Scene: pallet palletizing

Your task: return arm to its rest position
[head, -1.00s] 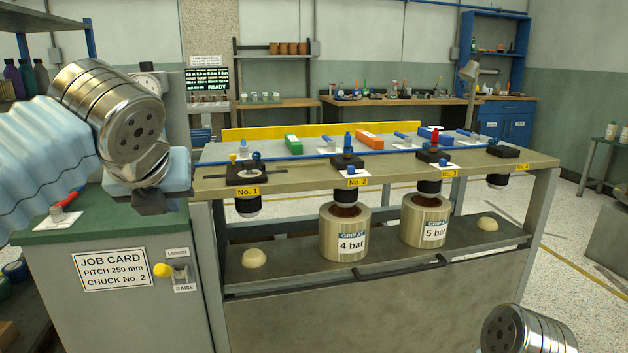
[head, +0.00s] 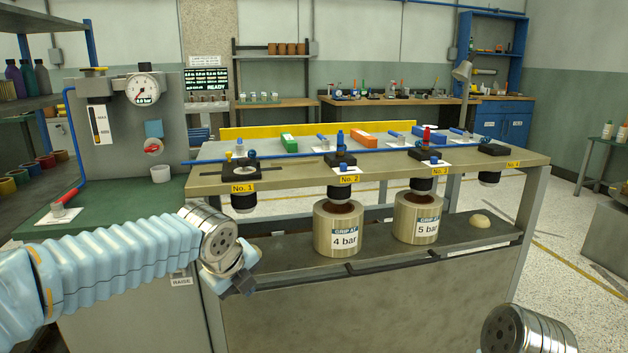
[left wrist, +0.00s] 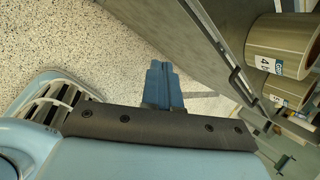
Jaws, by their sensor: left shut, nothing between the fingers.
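My left arm comes in from the left in the head view, in a light blue ribbed sleeve with a metal wrist. My left gripper (head: 240,284) is low in front of the bench's left end, apart from the workpieces. In the left wrist view its blue fingers (left wrist: 163,88) are together with nothing between them, above the speckled floor. On my right side only a metal wrist part shows at the bottom right of the head view; the right gripper is out of view.
The bench (head: 290,176) carries chucks No. 1 to No. 4. Cylinders labelled 4 bar (head: 337,228) and 5 bar (head: 417,217) stand under No. 2 and No. 3. A green-topped cabinet (head: 125,195) with a gauge (head: 142,89) is at left. Speckled floor is open at right.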

